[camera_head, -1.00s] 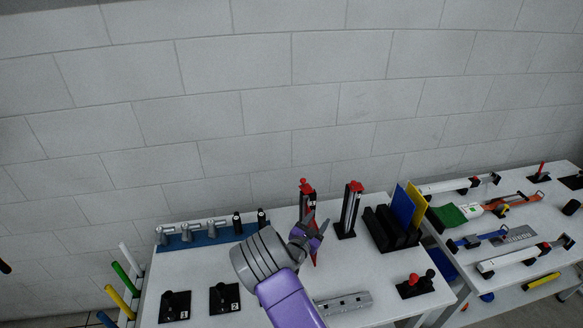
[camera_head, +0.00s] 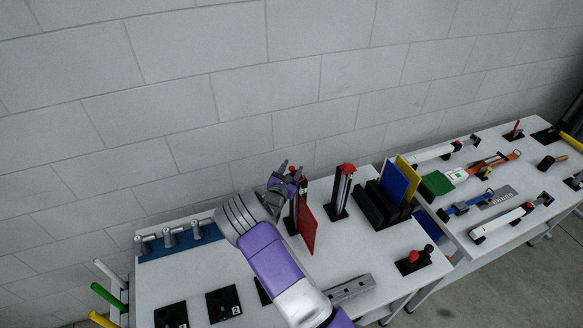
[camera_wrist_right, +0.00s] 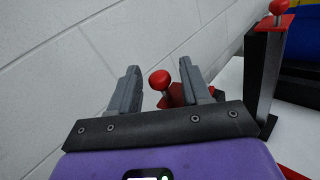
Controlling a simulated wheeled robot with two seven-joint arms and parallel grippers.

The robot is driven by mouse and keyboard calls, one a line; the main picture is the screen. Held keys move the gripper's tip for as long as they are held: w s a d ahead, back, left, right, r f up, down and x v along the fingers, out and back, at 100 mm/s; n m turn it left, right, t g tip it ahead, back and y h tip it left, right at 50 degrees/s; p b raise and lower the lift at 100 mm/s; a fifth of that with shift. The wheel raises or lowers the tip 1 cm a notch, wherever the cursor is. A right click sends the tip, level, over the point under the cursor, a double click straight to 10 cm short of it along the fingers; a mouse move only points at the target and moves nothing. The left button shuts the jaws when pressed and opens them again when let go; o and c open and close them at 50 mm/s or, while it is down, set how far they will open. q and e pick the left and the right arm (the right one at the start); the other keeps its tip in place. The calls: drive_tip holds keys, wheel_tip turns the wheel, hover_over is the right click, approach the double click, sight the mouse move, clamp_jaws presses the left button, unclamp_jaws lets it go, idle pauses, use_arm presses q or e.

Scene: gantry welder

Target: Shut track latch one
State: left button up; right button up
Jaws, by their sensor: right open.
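Two upright dark posts with red tops stand at the back of the near table. I cannot read which is track latch one. My right gripper (camera_head: 287,170) is at the top of the left post (camera_head: 293,218) and hides its knob in the head view. In the right wrist view, the gripper (camera_wrist_right: 170,82) is open, with a red ball knob (camera_wrist_right: 159,79) between and beyond its fingers, apparently untouched. The right post (camera_head: 341,192) stands beside it; its red knob (camera_wrist_right: 278,7) shows in the wrist view. My left gripper is out of view.
A red panel (camera_head: 308,230) is at the left post. A black rack (camera_head: 372,208) holds blue and yellow panels at right. Numbered black plates (camera_head: 222,304) and a grey rail (camera_head: 350,288) lie in front. The block wall is close behind.

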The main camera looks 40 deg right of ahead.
drive_tip(key=shift+d+r, duration=0.1)
drive_tip(key=shift+d, duration=0.15)
drive_tip(key=shift+w, duration=0.1)
drive_tip(key=shift+c, duration=0.9)
clamp_jaws()
